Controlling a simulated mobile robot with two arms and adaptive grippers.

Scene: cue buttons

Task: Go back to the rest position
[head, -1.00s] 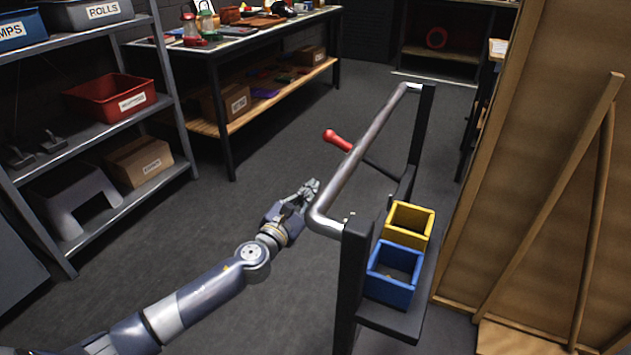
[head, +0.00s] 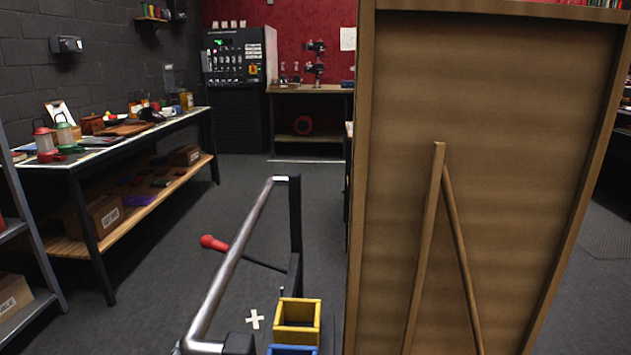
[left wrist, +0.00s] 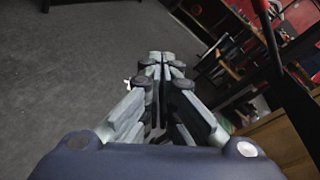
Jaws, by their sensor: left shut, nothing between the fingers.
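My left gripper (left wrist: 160,62) shows in the left wrist view with its grey fingers together and nothing held between them. Behind it are dark grey floor and, at the right, a tilted view of furniture. In the head view my left arm is not clearly in sight. My right gripper is in neither view.
In the head view a metal rail (head: 238,258) on dark posts stands low in front, with a yellow box (head: 298,338) and a blue box (head: 292,350) beside it. A red-ended lever (head: 214,243) sticks out left. A tall wooden panel (head: 490,150) fills the right. A workbench (head: 78,168) stands left; the floor between is clear.

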